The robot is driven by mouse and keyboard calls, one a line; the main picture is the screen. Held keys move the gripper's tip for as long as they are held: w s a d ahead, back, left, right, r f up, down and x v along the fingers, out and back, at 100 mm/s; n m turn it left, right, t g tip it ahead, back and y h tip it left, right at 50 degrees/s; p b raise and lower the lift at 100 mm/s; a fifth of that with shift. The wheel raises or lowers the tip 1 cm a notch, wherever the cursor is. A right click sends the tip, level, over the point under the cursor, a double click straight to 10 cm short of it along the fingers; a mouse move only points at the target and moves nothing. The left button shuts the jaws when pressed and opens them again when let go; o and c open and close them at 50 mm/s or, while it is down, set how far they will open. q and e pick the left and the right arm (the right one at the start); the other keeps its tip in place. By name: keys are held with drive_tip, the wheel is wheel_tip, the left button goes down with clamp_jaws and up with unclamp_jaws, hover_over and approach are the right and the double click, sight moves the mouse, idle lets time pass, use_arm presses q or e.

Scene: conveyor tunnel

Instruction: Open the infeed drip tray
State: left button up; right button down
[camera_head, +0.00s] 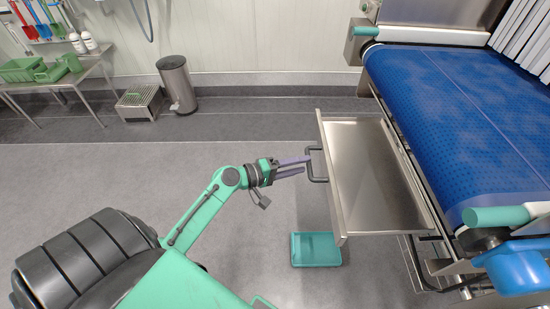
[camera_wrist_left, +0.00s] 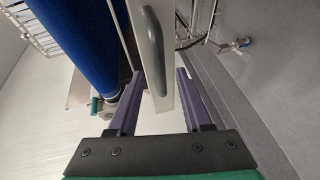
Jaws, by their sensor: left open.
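The infeed drip tray (camera_head: 372,170) is a shallow steel tray that sticks out to the left from under the blue conveyor in the head view. Its dark bar handle (camera_head: 312,165) is on the tray's left front panel. My left gripper (camera_head: 306,166) is open at this handle, its purple fingers pointing right. In the left wrist view the fingers (camera_wrist_left: 160,80) are apart, with the panel and handle (camera_wrist_left: 153,42) showing between and beyond them. Whether a finger touches the handle I cannot tell. My right gripper is not in view.
The blue conveyor belt (camera_head: 450,110) runs along the right. A teal bin (camera_head: 316,250) lies on the floor below the tray's near corner. A steel pedal bin (camera_head: 177,85), a step stool (camera_head: 139,103) and a side table (camera_head: 60,82) stand by the wall. The middle floor is clear.

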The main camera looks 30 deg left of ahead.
use_arm(q)
drive_tip(key=b+v, duration=0.1)
drive_tip(key=v, duration=1)
drive_tip(key=shift+b, duration=0.35)
drive_tip(key=s+a+f+g+y+p, duration=0.1)
drive_tip(key=s+a+f+g+y, duration=0.1)
drive_tip(key=f, duration=0.7)
drive_tip(key=s+a+f+g+y+p, duration=0.1)
drive_tip(key=s+a+f+y, duration=0.15)
drive_tip(key=f, duration=0.55)
drive_tip(key=s+a+f+g+y+p, duration=0.1)
drive_tip(key=s+a+f+g+y, duration=0.1)
drive_tip(key=f, duration=0.7)
drive_tip(key=s+d+f+m+g+y+p, duration=0.1)
drive_tip(key=s+d+f+m+g, duration=0.2)
drive_tip(key=s+f+m, duration=0.3)
drive_tip(key=s+d+f+m+g+y+p, duration=0.1)
drive_tip(key=s+d+f+m+g+p, duration=0.1)
drive_tip(key=s+f+m, duration=0.4)
drive_tip(key=s+d+f+g, duration=0.1)
drive_tip(key=s+f, duration=0.3)
drive_tip(key=s, duration=0.6)
drive_tip(key=shift+s+d+m+g+y, duration=0.2)
drive_tip(key=shift+m+g+y, duration=0.2)
drive_tip(key=shift+g, duration=0.2)
